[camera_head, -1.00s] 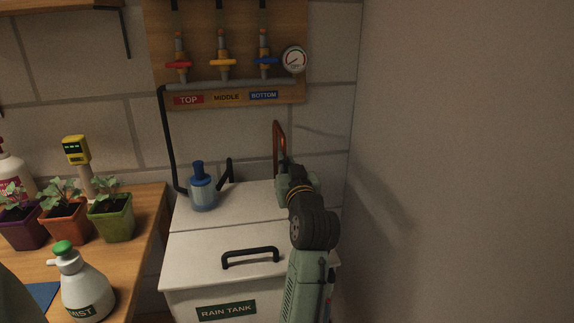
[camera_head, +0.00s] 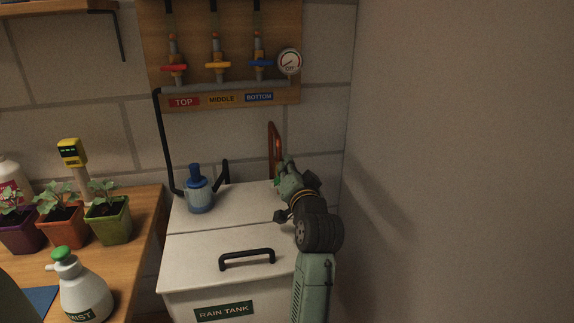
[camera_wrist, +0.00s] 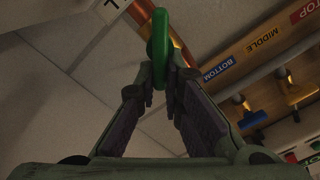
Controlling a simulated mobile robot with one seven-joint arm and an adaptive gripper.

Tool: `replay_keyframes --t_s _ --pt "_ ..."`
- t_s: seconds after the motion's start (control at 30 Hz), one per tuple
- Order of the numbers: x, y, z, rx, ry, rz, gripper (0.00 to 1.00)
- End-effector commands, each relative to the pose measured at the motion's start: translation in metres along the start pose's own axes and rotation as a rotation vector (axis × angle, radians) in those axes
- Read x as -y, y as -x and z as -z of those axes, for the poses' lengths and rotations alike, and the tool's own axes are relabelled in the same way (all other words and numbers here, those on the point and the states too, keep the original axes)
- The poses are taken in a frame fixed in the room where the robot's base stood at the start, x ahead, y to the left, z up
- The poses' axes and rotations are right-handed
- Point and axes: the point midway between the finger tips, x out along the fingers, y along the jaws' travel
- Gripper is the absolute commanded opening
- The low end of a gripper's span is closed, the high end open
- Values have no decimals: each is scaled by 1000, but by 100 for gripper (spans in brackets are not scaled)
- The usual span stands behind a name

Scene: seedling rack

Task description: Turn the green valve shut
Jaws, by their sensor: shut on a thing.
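The green valve's handle (camera_wrist: 159,36) shows in the wrist view as a rounded green bar, with its near end between my fingertips. My gripper (camera_wrist: 161,92) is shut on it, the fingers close together around the bar. In the head view my gripper (camera_head: 284,176) is above the right back part of the rain tank's lid, at the foot of a copper pipe (camera_head: 272,140). It hides nearly all of the valve there. I cannot tell how far the handle is turned.
The white rain tank (camera_head: 190,248) has a black lid handle (camera_head: 247,258) and a blue pump (camera_head: 198,192). Red, yellow and blue valves and a gauge (camera_head: 289,62) are on a wooden board above. A bare wall stands close on the right. Potted seedlings (camera_head: 108,220) are left.

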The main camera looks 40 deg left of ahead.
Motion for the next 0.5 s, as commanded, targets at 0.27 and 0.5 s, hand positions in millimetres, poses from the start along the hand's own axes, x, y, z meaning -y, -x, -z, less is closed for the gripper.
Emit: replay_keyframes --t_s 0.27,0.5 --pt "-7 0 -1 2 -261 -3 0" --pt "-13 0 -3 2 -486 -3 0"
